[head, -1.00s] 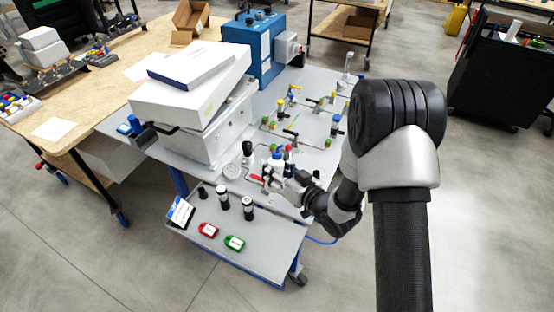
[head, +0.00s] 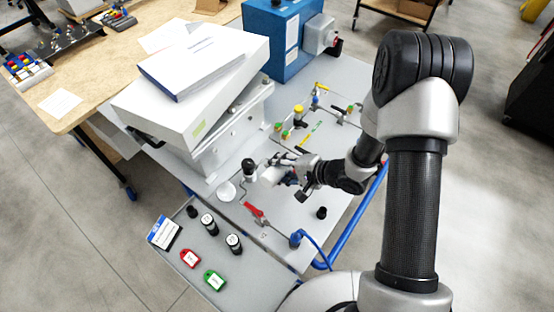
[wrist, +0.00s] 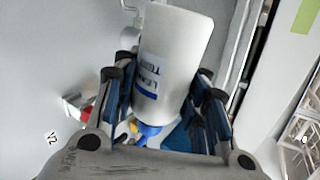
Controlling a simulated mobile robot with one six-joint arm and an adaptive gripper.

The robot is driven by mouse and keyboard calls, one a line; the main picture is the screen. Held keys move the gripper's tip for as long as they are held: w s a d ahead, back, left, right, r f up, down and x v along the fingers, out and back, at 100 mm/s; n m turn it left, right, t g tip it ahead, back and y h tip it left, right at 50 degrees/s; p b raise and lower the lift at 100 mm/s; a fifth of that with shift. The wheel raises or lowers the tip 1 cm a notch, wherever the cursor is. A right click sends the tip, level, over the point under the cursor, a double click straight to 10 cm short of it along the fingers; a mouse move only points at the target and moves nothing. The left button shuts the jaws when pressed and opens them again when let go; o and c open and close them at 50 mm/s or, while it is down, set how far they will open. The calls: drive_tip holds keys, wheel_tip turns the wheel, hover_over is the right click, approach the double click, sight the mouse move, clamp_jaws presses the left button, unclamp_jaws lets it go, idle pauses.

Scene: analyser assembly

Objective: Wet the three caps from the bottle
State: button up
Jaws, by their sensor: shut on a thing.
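My gripper (wrist: 162,92) is shut on a white bottle (wrist: 176,62) with blue-edged lettering, only partly readable, between its two blue-and-black fingers. The bottle's blue top (wrist: 150,131) points toward the palm in the wrist view. In the head view my gripper (head: 284,171) holds the white bottle (head: 270,177) above the grey bench, tilted, beside a black knob (head: 250,167). A yellow-topped fitting (head: 299,111) and small green parts (head: 285,134) stand farther back on the bench. I cannot tell which parts are the three caps.
A white box stack (head: 190,105) stands left of my gripper, with a blue unit (head: 283,38) behind. A red-handled part (head: 254,210) lies at the bench's front edge.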

drive_tip(key=shift+s+a+f+b, duration=0.1)
drive_tip(key=shift+s+f+b, duration=0.1)
drive_tip(key=shift+f+b, duration=0.9)
wheel_tip(320, 180, down, 2)
drive_tip(key=b, duration=0.3)
drive_tip(key=shift+f, duration=0.2)
drive_tip(key=shift+w+f, duration=0.1)
drive_tip(key=shift+w, duration=0.05)
drive_tip(key=shift+p, duration=0.3)
idle(0.7)
wheel_tip(320, 180, up, 5)
drive_tip(key=p, duration=0.5)
drive_tip(key=shift+p, duration=0.3)
